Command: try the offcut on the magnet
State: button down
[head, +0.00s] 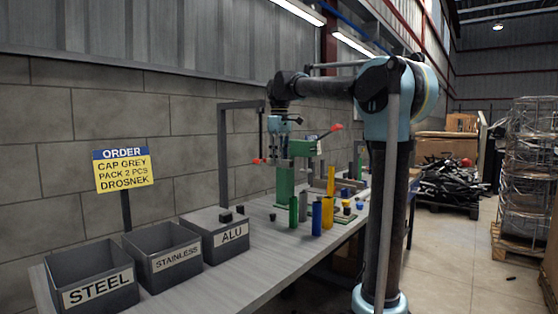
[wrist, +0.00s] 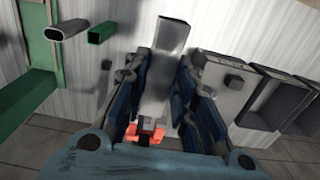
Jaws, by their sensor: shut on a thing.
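My gripper (head: 277,128) is raised above the far part of the bench in the head view. In the wrist view its fingers (wrist: 165,90) are shut on a plain grey bar-like piece, the offcut (wrist: 163,62), which sticks out beyond the fingertips. I cannot make out the magnet surely. Orange-red parts (wrist: 150,131) show between the finger bases.
STEEL (head: 95,298) and STAINLESS (head: 178,255) bins and the ALU box (head: 233,236) line the front left. A green press (head: 285,182) with red-knobbed levers is close to my gripper. Upright yellow (head: 327,212) and blue tubes (head: 316,218) stand right.

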jog(key=shift+s+d+r, duration=0.25)
jog(key=shift+s+d, duration=0.55)
jog(key=shift+d, duration=0.25)
jog(key=shift+s+d+r, duration=0.2)
jog(key=shift+s+d, duration=0.6)
jog(key=shift+d, duration=0.2)
dwell(5.8)
